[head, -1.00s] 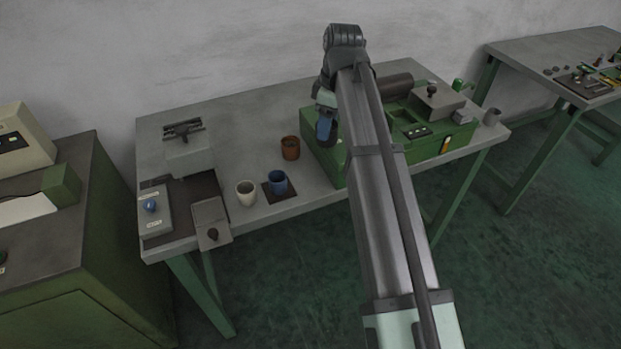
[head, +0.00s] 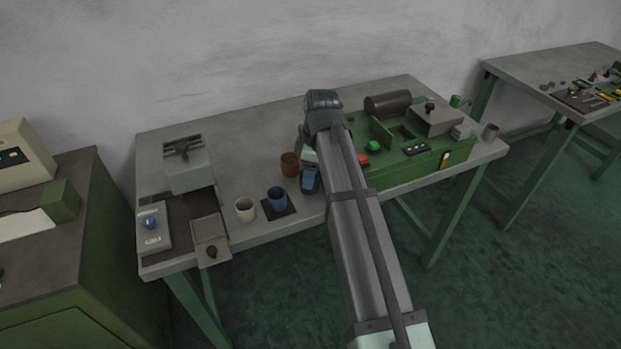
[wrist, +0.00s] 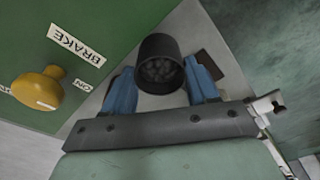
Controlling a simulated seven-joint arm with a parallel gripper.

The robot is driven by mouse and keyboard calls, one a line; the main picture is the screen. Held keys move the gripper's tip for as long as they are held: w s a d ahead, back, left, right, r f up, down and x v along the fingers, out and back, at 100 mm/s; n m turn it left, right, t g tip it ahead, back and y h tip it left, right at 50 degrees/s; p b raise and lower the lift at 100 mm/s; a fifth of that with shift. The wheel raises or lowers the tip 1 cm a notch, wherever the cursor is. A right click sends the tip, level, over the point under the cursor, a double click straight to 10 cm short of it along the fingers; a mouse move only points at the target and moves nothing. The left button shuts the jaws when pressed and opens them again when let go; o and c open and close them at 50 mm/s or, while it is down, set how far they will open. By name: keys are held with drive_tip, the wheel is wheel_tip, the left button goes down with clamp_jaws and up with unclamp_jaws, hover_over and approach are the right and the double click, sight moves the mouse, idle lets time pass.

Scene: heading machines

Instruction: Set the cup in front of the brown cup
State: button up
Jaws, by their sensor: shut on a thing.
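My gripper (head: 309,182) is low over the workbench, beside the green machine. In the wrist view its two blue fingers are shut on a dark cup (wrist: 158,50), with several round dark shapes inside its mouth. In the head view this cup is hidden behind my gripper and arm. The brown cup (head: 289,164) stands upright on the bench, just left of my gripper. I cannot tell whether the held cup touches the bench.
A blue cup (head: 277,199) stands on a dark square mat (head: 289,211), with a white cup (head: 245,209) to its left. The green machine (head: 400,165) is close on the right; its yellow knob (wrist: 38,88) shows in the wrist view. The bench's front edge is near.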

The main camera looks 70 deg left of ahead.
drive_tip(key=shift+f, duration=1.25)
drive_tip(key=shift+f, duration=0.15)
drive_tip(key=o, duration=1)
drive_tip(key=r, duration=0.8)
drive_tip(key=w+r, duration=0.1)
drive_tip(key=r, duration=0.3)
drive_tip(key=shift+w+d+r, duration=0.1)
drive_tip(key=shift+d+r, duration=0.05)
drive_tip(key=shift+d, duration=0.25)
